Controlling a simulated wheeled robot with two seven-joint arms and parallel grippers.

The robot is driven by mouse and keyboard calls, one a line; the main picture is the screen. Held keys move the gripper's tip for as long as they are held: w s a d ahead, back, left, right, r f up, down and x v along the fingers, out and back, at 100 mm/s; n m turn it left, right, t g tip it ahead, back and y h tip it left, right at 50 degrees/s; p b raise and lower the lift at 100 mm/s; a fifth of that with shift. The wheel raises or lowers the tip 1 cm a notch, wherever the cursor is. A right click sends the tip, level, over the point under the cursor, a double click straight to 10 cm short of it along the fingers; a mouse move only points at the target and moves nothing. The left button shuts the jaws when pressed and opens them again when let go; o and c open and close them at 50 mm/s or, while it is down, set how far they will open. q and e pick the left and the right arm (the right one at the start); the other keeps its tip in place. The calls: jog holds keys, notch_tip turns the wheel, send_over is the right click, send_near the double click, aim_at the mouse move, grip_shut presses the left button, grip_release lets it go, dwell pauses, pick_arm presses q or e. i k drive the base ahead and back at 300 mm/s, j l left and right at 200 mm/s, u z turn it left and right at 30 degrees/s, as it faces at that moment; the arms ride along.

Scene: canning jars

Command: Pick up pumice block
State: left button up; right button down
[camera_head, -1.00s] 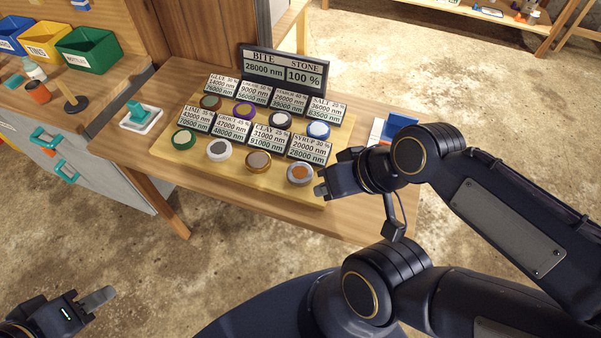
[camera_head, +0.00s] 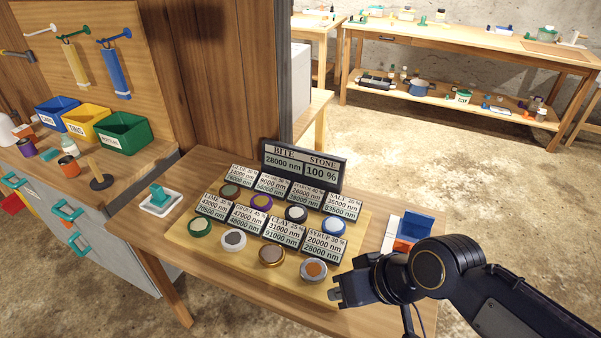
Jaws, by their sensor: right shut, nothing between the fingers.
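I cannot make out a pumice block for sure in the head view. My right gripper (camera_head: 335,292) is shut and empty, at the right front corner of the wooden board (camera_head: 215,258). It is just beside the grey-rimmed pot with orange contents (camera_head: 314,270) by the SYRUP sign. The board carries two rows of small round pots with number signs, and a larger dark sign (camera_head: 303,165) reading BITE, STONE, 28000 nm and 100 % stands behind them. My left gripper is out of view.
A teal-handled item on a white tray (camera_head: 158,208) is left of the board. A blue and orange holder (camera_head: 412,228) is right of it, partly behind my right arm. Blue, yellow and green bins (camera_head: 124,136) stand on the left bench. A far table (camera_head: 450,40) holds small items; open floor lies between.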

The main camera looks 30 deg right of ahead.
aim_at(160, 199)
jog(key=i+j+z, duration=0.1)
jog(key=i+j, duration=0.35)
jog(key=j, duration=0.15)
jog(key=i+j+z, duration=0.15)
jog(key=i+j, duration=0.25)
jog(key=j, duration=0.25)
jog(key=i+j+z, duration=0.15)
jog(key=i+j, duration=0.25)
jog(key=j, duration=0.25)
jog(key=i+j+z, duration=0.15)
jog(key=j, duration=0.2)
jog(key=i+j, duration=0.2)
jog(key=j, duration=0.2)
jog(key=z, duration=0.05)
